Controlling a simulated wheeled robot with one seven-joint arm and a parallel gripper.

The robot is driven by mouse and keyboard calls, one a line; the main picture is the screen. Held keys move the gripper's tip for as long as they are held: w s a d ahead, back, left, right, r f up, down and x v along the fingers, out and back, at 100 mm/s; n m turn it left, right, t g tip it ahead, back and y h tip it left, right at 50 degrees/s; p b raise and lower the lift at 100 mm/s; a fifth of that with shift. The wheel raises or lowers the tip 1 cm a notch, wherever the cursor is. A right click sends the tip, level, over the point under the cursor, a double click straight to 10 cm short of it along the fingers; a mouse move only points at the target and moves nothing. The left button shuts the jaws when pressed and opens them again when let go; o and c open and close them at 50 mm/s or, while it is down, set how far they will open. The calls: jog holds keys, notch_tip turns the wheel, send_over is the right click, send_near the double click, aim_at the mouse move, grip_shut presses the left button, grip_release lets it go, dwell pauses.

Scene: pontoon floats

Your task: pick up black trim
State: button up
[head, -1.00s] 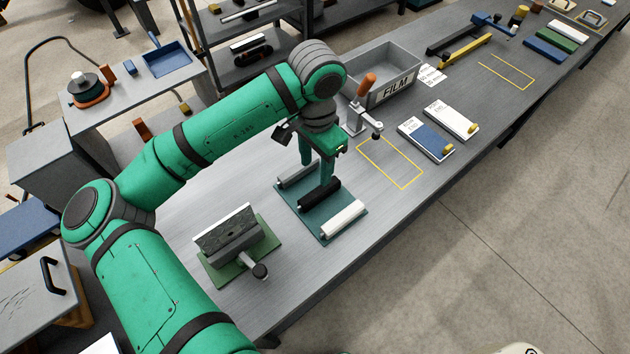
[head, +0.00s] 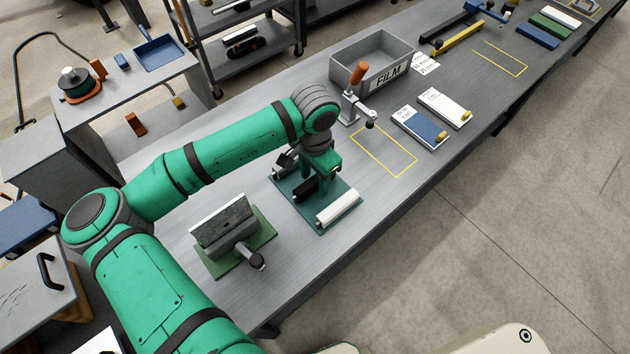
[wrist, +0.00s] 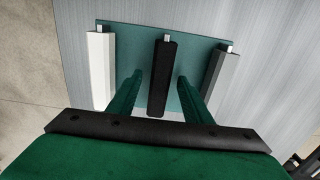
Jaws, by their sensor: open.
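The black trim (head: 304,191) lies on a teal mat (head: 318,222) on the bench, between a white trim (head: 341,208) and a grey trim. In the wrist view the black trim (wrist: 163,78) runs lengthwise in the middle, with the white trim (wrist: 101,68) on the left and the grey trim (wrist: 221,82) on the right. My gripper (head: 315,184) is open and low over the mat. In the wrist view its fingers (wrist: 160,77) stand on both sides of the black trim, with a gap on each side. My gripper partly hides the black trim in the head view.
A vise-like fixture on a green base (head: 230,232) stands at the near left. A yellow-outlined area (head: 384,151) to the right is empty.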

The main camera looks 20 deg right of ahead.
grip_shut()
jog(key=shift+r, duration=0.1)
